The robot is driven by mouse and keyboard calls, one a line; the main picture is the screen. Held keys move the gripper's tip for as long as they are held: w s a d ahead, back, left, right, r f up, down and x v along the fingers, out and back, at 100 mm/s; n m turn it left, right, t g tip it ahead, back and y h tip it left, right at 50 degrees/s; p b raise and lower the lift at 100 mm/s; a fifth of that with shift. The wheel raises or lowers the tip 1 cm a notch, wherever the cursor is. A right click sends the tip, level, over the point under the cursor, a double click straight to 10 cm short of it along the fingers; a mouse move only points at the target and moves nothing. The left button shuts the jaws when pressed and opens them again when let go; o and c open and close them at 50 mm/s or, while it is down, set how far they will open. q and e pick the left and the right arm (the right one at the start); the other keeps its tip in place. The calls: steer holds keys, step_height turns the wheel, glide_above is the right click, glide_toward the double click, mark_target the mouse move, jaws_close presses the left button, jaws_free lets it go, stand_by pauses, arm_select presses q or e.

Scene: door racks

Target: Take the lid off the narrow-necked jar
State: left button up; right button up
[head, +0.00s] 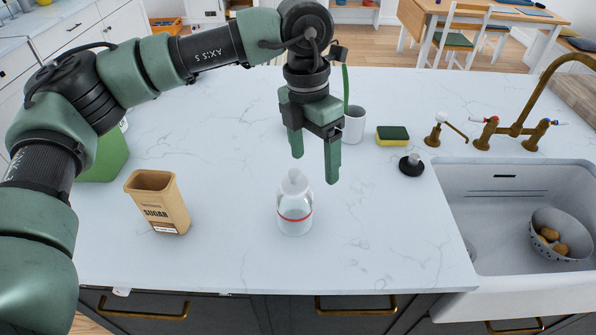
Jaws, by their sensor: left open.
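The narrow-necked jar (295,221) stands upright on the white marbled counter, near its front edge. It is clear with a red band, and a whitish lid (294,182) sits on top. My left gripper (315,169) points down with its green fingers apart and nothing between them. In the picture its fingertips are just above and to the right of the lid, and they look apart from it. The right gripper does not show.
A sugar box (158,201) and a green container (107,158) stand on the left. Behind the gripper are a white cup (354,125), a sponge (392,135) and a black stopper (411,167). A sink (477,205) with a bowl (561,236) is on the right.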

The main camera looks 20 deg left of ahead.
mark_target(294, 172)
arm_select(q)
steer(key=shift+w+a+r+y, duration=0.2)
steer(key=shift+a+r+y, duration=0.05)
steer(key=shift+a, duration=0.4)
steer(key=shift+w+a+r+y, duration=0.2)
steer(key=shift+a+r+y, duration=0.05)
steer(key=shift+a, duration=0.35)
steer(key=shift+a+n, duration=0.3)
steer(key=shift+a, duration=0.05)
steer(key=f+p, duration=0.1)
steer(key=f, duration=0.1)
steer(key=f+p, duration=0.1)
steer(key=f, duration=0.1)
steer(key=f+p, duration=0.1)
steer(key=f, duration=0.1)
steer(key=shift+a+f+p, duration=0.15)
steer(key=shift+a+p, duration=0.25)
steer(key=shift+f, duration=0.5)
steer(key=c, duration=1.4)
